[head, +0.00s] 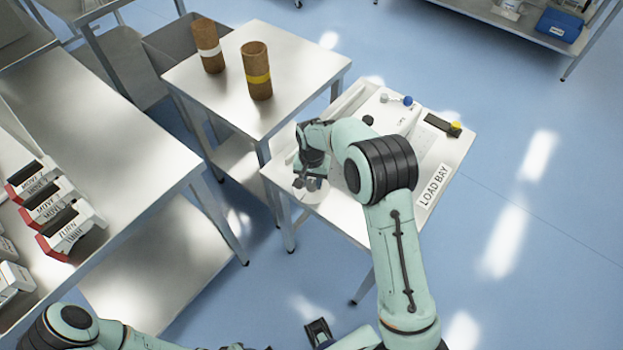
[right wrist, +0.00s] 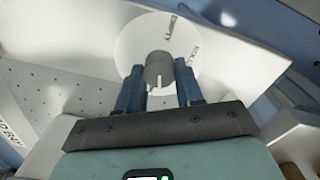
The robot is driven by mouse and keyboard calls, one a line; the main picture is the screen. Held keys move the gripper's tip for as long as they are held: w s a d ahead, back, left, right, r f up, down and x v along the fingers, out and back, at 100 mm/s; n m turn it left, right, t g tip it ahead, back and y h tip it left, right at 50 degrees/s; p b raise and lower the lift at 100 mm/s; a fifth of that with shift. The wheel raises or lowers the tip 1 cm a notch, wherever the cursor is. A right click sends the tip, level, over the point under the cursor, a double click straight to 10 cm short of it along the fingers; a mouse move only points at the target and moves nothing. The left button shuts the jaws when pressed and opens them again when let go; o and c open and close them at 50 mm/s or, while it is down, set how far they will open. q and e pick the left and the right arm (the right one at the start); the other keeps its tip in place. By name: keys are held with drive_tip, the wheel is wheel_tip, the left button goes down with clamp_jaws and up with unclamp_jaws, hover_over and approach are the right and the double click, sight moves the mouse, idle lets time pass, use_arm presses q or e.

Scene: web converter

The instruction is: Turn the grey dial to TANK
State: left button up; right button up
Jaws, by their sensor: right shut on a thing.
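The grey dial (right wrist: 160,68) stands on a round white plate (right wrist: 130,45) in the right wrist view. My right gripper (right wrist: 160,80) has one blue finger on each side of it and is shut on it. A pale line on the dial points down the picture, toward the gripper's palm. Small labels sit at the plate's top and right; I cannot read them surely. In the head view my right gripper (head: 309,182) is at the left side of the load bay table (head: 395,205), and the dial is mostly hidden. A dark end piece at the bottom edge seems to be my left gripper (head: 318,332); its opening is unclear.
A steel table (head: 300,55) behind holds two brown rolls, one with a white band (head: 207,45), one with a yellow band (head: 257,77). A left bench (head: 110,130) carries several labelled boxes (head: 70,230). Blue and white knobs (head: 407,100) stand farther back on the load bay table.

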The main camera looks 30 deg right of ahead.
sight(312, 183)
use_arm(q)
drive_tip(key=shift+w+r, duration=0.15)
drive_tip(key=shift+r, duration=0.2)
use_arm(e)
drive_tip(key=shift+m, duration=1.5)
drive_tip(key=o, duration=1)
use_arm(q)
drive_tip(key=shift+w+r+p, duration=0.35)
drive_tip(key=shift+r+p, duration=0.3)
drive_tip(key=shift+p, duration=0.1)
use_arm(e)
wheel_tip(312, 183, up, 13)
drive_tip(key=shift+r, duration=0.2)
